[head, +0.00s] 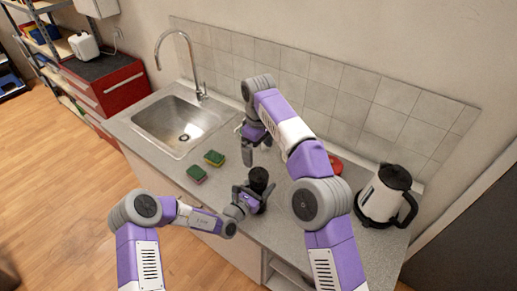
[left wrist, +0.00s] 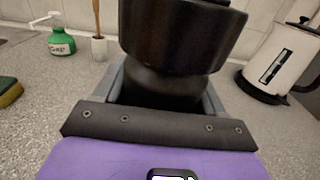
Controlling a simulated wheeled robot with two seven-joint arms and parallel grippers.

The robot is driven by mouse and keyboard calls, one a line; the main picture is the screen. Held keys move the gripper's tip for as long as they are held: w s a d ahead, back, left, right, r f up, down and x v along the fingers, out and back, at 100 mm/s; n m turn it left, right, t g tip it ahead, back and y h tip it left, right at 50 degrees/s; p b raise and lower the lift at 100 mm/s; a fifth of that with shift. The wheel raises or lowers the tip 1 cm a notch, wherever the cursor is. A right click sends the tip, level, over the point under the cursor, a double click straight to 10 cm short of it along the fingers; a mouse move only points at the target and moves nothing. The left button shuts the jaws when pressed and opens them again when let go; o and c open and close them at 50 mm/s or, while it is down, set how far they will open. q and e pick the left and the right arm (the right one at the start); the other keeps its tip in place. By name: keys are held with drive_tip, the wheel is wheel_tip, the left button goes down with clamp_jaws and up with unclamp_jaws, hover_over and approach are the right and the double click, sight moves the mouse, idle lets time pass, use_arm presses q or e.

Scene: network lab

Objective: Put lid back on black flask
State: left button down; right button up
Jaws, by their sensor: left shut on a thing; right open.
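The black flask (head: 259,178) stands upright on the grey counter in the head view. In the left wrist view its dark body (left wrist: 175,40) fills the middle, with a wider upper part above a narrower part; its top is cut off. My left gripper (head: 250,197) is shut around it from the front left. My right gripper (head: 257,149) is open and empty, behind the flask and nearer the wall, fingers downward. I cannot make out a separate lid; I cannot tell if the wide upper part is one.
A white and black kettle (head: 384,196) stands at the right. A red item (head: 336,165) is partly hidden by my right arm. A green bottle (left wrist: 61,42) and brush holder (left wrist: 99,48) stand behind.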

use_arm(q)
unclamp_jaws()
drive_tip(key=shift+s, duration=0.1)
drive_tip(key=v, duration=0.7)
drive_tip(key=shift+s+a, duration=0.15)
drive_tip(key=shift+a, duration=0.05)
idle(0.4)
